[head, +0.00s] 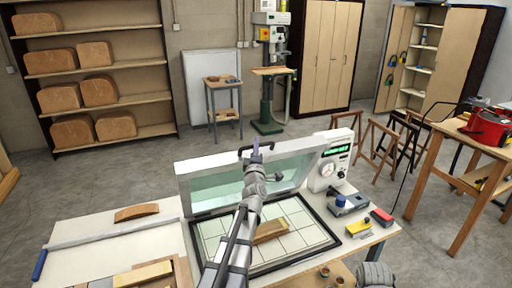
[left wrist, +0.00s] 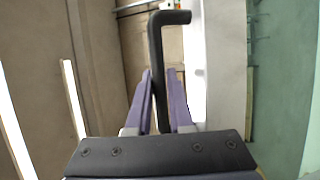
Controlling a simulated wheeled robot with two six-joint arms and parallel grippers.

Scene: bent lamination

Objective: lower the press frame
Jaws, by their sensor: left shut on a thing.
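The press frame (head: 210,192) stands raised and tilted at the back of the press bed, with a pale translucent sheet in it. Its black handle (head: 244,152) is on the top edge. My left gripper (head: 256,150) is at this handle; in the left wrist view its purple fingers (left wrist: 164,105) are shut on the black handle bar (left wrist: 157,60). The black-rimmed press bed (head: 325,232) lies below, with a wooden piece (head: 270,231) on its gridded surface, partly hidden by my left arm.
A white control box with a dial (head: 328,170) stands right of the frame. A blue-topped item (head: 341,201) and a red block (head: 382,217) lie at the table's right. A curved wooden piece (head: 137,212) and a long bar (head: 110,235) lie at left.

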